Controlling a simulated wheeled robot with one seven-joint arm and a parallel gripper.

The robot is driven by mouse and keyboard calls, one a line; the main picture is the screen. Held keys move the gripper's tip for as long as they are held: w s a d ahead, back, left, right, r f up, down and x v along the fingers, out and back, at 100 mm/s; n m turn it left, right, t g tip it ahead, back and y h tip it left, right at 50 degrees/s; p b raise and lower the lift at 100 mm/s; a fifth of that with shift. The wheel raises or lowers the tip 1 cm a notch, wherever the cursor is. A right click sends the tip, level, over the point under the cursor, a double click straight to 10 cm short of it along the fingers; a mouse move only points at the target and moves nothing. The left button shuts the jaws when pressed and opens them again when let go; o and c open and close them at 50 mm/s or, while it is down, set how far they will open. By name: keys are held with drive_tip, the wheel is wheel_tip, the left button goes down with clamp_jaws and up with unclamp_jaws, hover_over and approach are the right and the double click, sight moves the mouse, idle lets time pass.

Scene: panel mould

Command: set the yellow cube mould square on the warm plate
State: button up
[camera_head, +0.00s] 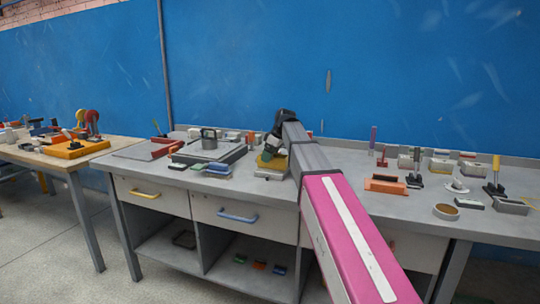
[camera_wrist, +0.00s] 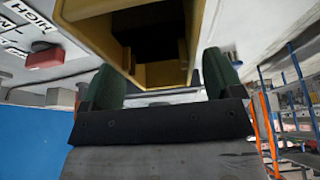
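The yellow cube mould (camera_wrist: 80,22) fills the top of the wrist view, with its dark hollow facing the camera. My gripper (camera_wrist: 160,80) has its two green fingers on either side of it, seemingly against its walls. In the head view the yellow mould (camera_head: 269,163) shows just under my gripper (camera_head: 268,153), above a small silvery block, and I cannot tell whether they touch. A broad grey plate (camera_head: 237,151) with dark edges lies left of my gripper; I cannot tell whether it is the warm plate.
A silver weight (camera_head: 208,139) stands on the grey plate. Small blocks lie along its front. A red-edged board (camera_head: 166,150) is further left. An orange tray (camera_head: 385,184) and several small moulds and tools stand to the right. My arm covers part of the bench.

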drive_tip(key=shift+r, duration=0.1)
drive_tip(key=v, duration=1.2)
